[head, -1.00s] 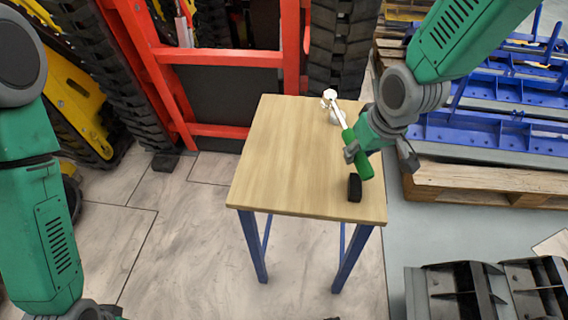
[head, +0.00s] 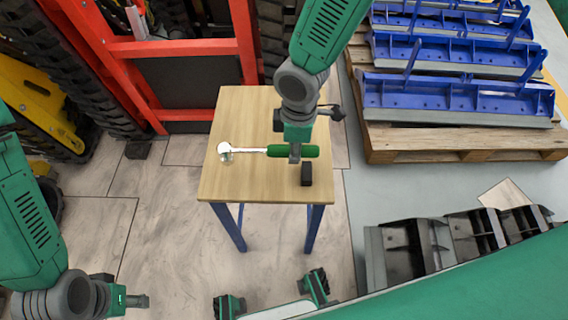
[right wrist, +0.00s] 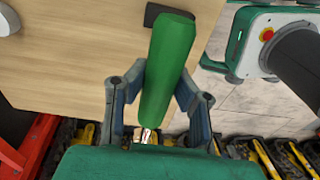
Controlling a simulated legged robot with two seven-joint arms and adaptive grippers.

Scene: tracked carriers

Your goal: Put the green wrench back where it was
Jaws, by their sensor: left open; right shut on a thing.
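The green wrench has a green handle (head: 307,151) and a silver shaft and head (head: 225,149). It lies level across the picture over the wooden table (head: 240,182), its head toward the left. I cannot tell whether it touches the tabletop. My right gripper (head: 295,153) comes from above and is shut on the handle. In the right wrist view, the green handle (right wrist: 165,75) runs between the two fingers of that gripper (right wrist: 160,98), and most of the metal part is hidden. My left gripper (head: 136,300) is open and empty at the lower left, away from the table.
A black block (head: 306,175) stands on the table's right part, just in front of the handle. A red frame (head: 150,49) stands behind the table. A wooden pallet (head: 400,142) with blue racks (head: 450,98) is at the right. Black parts (head: 410,250) lie on the floor.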

